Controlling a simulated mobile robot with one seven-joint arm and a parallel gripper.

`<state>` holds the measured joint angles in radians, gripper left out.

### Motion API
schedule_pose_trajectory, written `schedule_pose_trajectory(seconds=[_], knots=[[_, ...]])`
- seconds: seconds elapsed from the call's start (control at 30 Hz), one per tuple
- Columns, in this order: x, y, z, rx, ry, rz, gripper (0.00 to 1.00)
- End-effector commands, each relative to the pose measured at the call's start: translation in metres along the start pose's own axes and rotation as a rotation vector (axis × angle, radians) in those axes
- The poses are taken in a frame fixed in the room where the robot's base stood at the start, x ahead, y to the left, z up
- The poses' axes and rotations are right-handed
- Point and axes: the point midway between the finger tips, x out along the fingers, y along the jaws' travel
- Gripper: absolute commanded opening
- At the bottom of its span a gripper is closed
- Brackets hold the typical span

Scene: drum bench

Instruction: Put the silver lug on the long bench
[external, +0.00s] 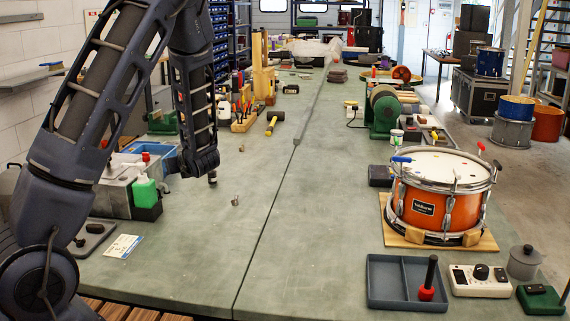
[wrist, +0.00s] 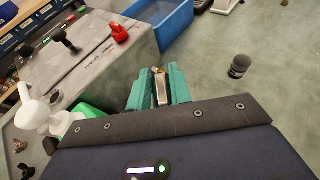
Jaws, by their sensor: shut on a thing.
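My gripper (wrist: 159,88) has teal fingers shut on the silver lug (wrist: 161,86), a small metal piece with a brassy tip, in the wrist view. In the external view the gripper and the held lug cannot be made out, with my arm in front. The long bench (external: 200,258) is the grey-green top running away from the camera, with bare surface also in the wrist view (wrist: 275,110).
A grey metal tank (wrist: 110,55), a blue bin (wrist: 165,25) and a green bottle (external: 145,191) stand at the left. A dark small cylinder (wrist: 239,66) and a small piece (external: 235,200) lie on clear bench. An orange drum (external: 440,205) stands at right.

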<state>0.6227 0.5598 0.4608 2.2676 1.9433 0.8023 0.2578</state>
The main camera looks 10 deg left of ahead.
Motion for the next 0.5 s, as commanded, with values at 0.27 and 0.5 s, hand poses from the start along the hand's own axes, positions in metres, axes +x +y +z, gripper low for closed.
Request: schedule_pose_trajectory(seconds=[0.27, 0.5], knots=[[0.018, 0.0, -0.044, 0.003, 0.001, 0.001, 0.0], [0.025, 0.0, -0.061, 0.0, 0.0, 0.001, 0.0]])
